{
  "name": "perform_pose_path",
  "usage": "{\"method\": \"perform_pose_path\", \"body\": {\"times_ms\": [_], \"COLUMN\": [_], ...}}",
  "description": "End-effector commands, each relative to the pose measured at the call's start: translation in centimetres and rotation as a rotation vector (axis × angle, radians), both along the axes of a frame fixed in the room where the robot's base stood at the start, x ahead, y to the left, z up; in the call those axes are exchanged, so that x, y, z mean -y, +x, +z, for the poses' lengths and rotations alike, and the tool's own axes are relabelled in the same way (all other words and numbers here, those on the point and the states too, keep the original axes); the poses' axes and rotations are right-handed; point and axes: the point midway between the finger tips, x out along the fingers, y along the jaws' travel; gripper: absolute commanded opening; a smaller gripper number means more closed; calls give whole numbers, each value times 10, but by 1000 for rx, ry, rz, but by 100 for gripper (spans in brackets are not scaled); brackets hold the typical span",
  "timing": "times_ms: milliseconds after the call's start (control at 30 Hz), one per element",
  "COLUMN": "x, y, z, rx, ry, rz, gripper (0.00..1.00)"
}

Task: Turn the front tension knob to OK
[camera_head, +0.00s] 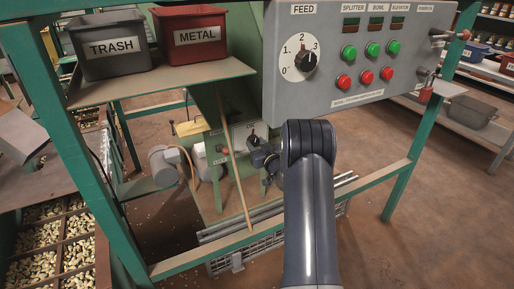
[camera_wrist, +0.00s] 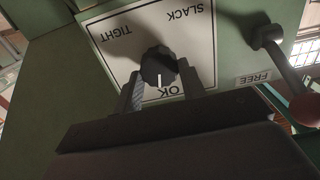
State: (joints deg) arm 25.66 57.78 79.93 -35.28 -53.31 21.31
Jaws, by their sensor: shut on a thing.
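The tension knob (camera_wrist: 158,66) is black and round, on a white plate (camera_wrist: 118,55) that reads TIGHT, SLACK and OK. The plate appears upside down in the wrist view. The knob's white pointer mark aims down in that picture, at the OK label. The fingers of my gripper (camera_wrist: 159,88) stand on both sides of the knob and are shut on it. In the head view my gripper (camera_head: 262,152) is at the white plate (camera_head: 240,133) on the green machine, below the control panel, and it partly hides the knob.
A lever (camera_wrist: 282,62) with a red ball end stands beside the plate near a FREE label (camera_wrist: 253,78). A grey control panel (camera_head: 345,95) hangs above my arm. The trash bin (camera_head: 112,45) and metal bin (camera_head: 190,37) stand on a shelf at upper left. A green rail (camera_head: 375,176) crosses below.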

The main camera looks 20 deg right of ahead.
Motion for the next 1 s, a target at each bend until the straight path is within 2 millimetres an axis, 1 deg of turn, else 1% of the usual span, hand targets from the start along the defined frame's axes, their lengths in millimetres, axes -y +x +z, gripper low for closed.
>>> {"method": "perform_pose_path", "body": {"times_ms": [33,200,300,667,700,933,1000], "x": [0,-1,-1,-1,-1,-1,-1], "y": [0,0,0,0,0,0,0], "z": [-5,-4,-3,0,-1,0,0], "rx": [4,9,10,9,9,9,9], "ry": [-40,-169,-215,-236,-236,-235,-235], "rz": [0,0,0,0,0,0,0], "gripper": [16,16,16,16,41,60,60]}}
